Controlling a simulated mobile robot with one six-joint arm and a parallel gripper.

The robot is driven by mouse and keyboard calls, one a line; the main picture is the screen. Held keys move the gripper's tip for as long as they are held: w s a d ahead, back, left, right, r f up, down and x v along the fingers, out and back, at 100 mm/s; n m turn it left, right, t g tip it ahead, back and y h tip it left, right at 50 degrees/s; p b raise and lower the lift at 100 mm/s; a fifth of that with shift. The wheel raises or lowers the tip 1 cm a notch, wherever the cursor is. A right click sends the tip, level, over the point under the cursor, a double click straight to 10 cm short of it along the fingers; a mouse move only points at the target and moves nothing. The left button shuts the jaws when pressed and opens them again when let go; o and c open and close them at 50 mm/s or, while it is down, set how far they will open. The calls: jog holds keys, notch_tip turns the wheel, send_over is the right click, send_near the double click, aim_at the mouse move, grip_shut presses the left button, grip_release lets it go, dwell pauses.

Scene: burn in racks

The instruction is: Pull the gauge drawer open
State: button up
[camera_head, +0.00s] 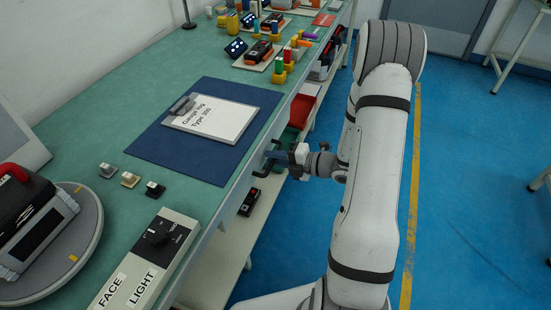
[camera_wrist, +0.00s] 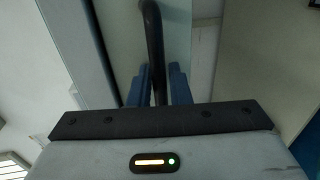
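The gauge drawer is under the front edge of the green bench, below the blue mat. Its dark bar handle (camera_head: 262,171) sticks out there, and it also shows in the wrist view (camera_wrist: 152,38). My gripper (camera_head: 277,158) reaches the handle from the right, at the bench edge.
A clipboard (camera_head: 212,118) labelled "Gauge insp Type 200" lies on the blue mat (camera_head: 155,137). A FACE/LIGHT switch box (camera_head: 146,262) stands near the front edge. A red bin (camera_head: 301,111) sits on the shelf below.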

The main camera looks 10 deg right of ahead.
grip_shut()
jog(key=shift+s, duration=0.1)
dwell(0.4)
